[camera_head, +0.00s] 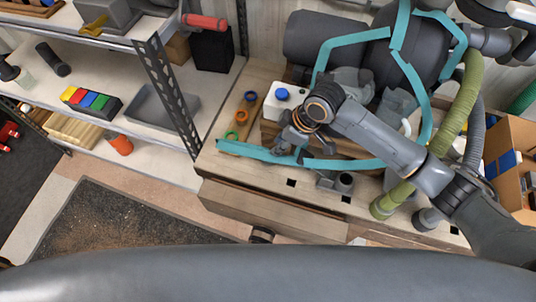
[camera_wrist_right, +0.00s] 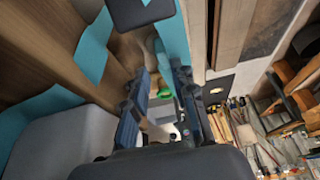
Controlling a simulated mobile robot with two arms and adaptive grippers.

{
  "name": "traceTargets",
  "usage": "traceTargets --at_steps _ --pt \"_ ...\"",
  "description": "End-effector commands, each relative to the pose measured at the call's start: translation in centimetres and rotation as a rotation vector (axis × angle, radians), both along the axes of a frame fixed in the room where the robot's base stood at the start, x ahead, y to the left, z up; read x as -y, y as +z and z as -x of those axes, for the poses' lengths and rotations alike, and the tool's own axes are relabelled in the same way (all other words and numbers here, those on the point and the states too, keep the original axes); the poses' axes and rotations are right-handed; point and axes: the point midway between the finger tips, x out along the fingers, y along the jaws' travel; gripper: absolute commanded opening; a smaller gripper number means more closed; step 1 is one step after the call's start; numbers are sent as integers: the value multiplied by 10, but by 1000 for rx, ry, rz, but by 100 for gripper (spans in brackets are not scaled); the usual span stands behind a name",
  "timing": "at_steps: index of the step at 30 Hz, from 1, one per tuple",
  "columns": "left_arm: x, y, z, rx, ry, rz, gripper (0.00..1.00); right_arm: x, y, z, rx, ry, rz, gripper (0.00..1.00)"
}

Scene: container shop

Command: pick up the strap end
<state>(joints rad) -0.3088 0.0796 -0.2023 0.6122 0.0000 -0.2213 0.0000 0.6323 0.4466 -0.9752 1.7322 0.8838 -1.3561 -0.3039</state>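A flat teal strap (camera_head: 265,153) lies along the wooden bench top, its free end (camera_head: 228,147) towards the left edge. More teal strap (camera_head: 345,40) loops over a large dark grey rounded body behind. My right gripper (camera_head: 289,146) is low over the bench, close to the strap and right of its free end. In the wrist view my right gripper (camera_wrist_right: 163,72) has its two fingers apart, and teal strap (camera_wrist_right: 171,35) runs behind and between the fingertips. I see no firm hold on it. My left gripper is not in view.
A white container with a blue cap (camera_head: 283,95) stands close behind my right gripper. Small coloured rings (camera_head: 241,116) lie on the bench to its left. A metal shelf (camera_head: 150,85) stands left of the bench. A green hose (camera_head: 455,120) rises at the right.

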Motion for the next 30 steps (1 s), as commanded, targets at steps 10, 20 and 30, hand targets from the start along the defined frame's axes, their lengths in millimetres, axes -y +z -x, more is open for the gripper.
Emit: traceTargets --at_steps 10,20,30 --pt "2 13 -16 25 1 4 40 -14 -28 -1 -3 -1 1 26" --pt "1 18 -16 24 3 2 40 -25 -60 -4 1 0 0 26" --pt "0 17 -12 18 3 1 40 -25 -60 -4 2 0 1 0"
